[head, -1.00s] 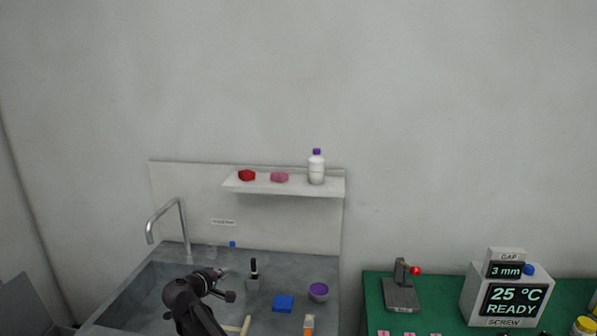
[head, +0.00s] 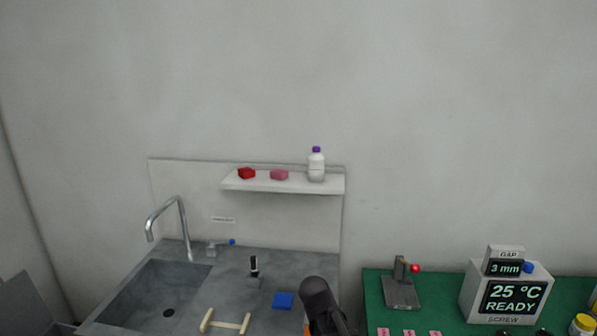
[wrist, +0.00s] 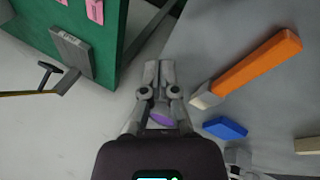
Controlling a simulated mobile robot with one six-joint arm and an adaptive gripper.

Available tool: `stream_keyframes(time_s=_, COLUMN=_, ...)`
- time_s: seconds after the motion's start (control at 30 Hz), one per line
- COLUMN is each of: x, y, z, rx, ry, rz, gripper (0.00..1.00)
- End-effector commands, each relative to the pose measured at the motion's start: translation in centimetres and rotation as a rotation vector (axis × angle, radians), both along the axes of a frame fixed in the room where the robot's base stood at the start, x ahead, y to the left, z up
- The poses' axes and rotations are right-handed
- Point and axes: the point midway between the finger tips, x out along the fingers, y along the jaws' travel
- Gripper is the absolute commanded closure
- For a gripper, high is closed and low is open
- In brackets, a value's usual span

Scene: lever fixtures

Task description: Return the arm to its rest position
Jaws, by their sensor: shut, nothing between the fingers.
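My arm (head: 325,307) shows at the bottom of the head view as a dark rounded link, at the right side of the sink counter. My gripper's fingers are not clear there. In the wrist view my gripper (wrist: 158,72) has its grey fingers together with nothing between them. A purple bowl (wrist: 161,119) partly shows behind the fingers, apart from the tips. In the head view the bowl is hidden behind my arm.
A blue sponge (head: 283,300), an orange-handled tool (wrist: 258,65) and a wooden rack (head: 226,321) lie on the sink counter (head: 225,285). A tap (head: 182,222) stands behind the basin. A green bench (head: 438,306) carries a red-knobbed lever (head: 401,288) and a display box (head: 510,296).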

Motion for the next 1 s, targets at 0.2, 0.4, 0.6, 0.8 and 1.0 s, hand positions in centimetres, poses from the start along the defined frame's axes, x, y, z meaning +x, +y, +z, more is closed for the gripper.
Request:
stream_keyframes(time_s=0.2, x=-4.9, y=-4.2, z=-1.1, rx=0.167, ry=0.088, rz=-0.144, gripper=1.00)
stream_keyframes(time_s=0.4, x=-8.2, y=-6.3, z=-1.5, rx=0.300, ry=0.149, rz=-0.242, gripper=1.00)
stream_keyframes(time_s=0.6, x=-9.7, y=-6.9, z=-1.6, rx=0.370, ry=0.175, rz=-0.287, gripper=1.00)
stream_keyframes(time_s=0.8, x=-9.9, y=-7.0, z=-1.6, rx=0.380, ry=0.180, rz=-0.293, gripper=1.00)
stream_keyframes(time_s=1.0, x=-9.8, y=-7.0, z=-1.6, rx=0.379, ry=0.179, rz=-0.292, gripper=1.00)
